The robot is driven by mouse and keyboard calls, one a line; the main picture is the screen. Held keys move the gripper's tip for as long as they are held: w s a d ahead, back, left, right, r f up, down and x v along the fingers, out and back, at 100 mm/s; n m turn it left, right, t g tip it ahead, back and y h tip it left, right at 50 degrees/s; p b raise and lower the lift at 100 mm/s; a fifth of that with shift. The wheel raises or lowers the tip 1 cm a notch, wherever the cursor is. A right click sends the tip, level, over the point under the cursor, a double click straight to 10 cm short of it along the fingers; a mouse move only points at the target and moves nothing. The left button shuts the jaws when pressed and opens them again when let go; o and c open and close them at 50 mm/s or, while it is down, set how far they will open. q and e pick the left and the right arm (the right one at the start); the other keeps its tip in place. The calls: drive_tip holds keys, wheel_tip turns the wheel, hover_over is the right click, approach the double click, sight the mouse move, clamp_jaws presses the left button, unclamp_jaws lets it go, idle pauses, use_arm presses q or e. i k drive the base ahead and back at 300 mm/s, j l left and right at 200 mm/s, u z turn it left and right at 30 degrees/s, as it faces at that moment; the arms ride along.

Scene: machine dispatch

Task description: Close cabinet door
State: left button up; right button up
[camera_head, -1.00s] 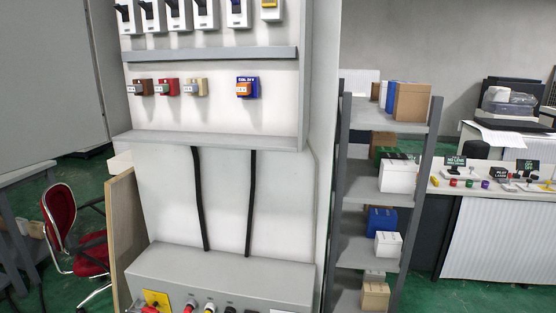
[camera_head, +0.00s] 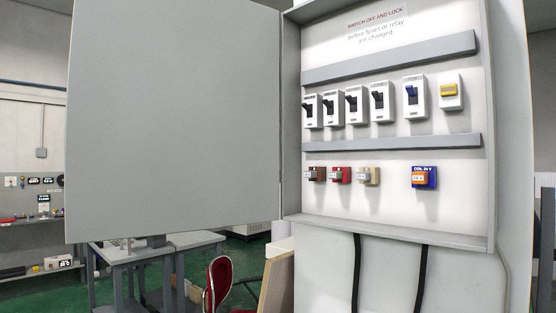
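The cabinet (camera_head: 489,150) stands at the right of the head view with its interior exposed. Its grey door (camera_head: 175,120) is swung wide open to the left, joined along the cabinet's left edge. Inside are a row of breaker switches (camera_head: 378,101), a yellow-topped unit (camera_head: 450,91), several small relays or fuses (camera_head: 341,175) and a blue and orange relay (camera_head: 424,178). Neither of my grippers is in view.
Grey tables (camera_head: 150,250) stand under and behind the door, with a red chair (camera_head: 218,282) and a leaning board (camera_head: 276,285) left of the cabinet's lower part. A shelf (camera_head: 546,240) edges in at far right. Green floor shows between them.

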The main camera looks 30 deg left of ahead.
sight(172, 120)
drive_tip(key=k, duration=1)
drive_tip(key=z, duration=0.45)
drive_tip(key=k+j+z, duration=0.1)
drive_tip(key=z, duration=0.35)
drive_tip(key=k+z, duration=0.1)
drive_tip(key=z, duration=0.3)
drive_tip(key=j, duration=1.1)
drive_tip(key=k+j, duration=0.15)
drive_tip(key=j, duration=2)
drive_tip(key=k+j, duration=0.1)
drive_tip(key=j, duration=1)
drive_tip(key=k+j, duration=0.1)
drive_tip(key=j, duration=0.95)
drive_tip(key=i+z, duration=0.05)
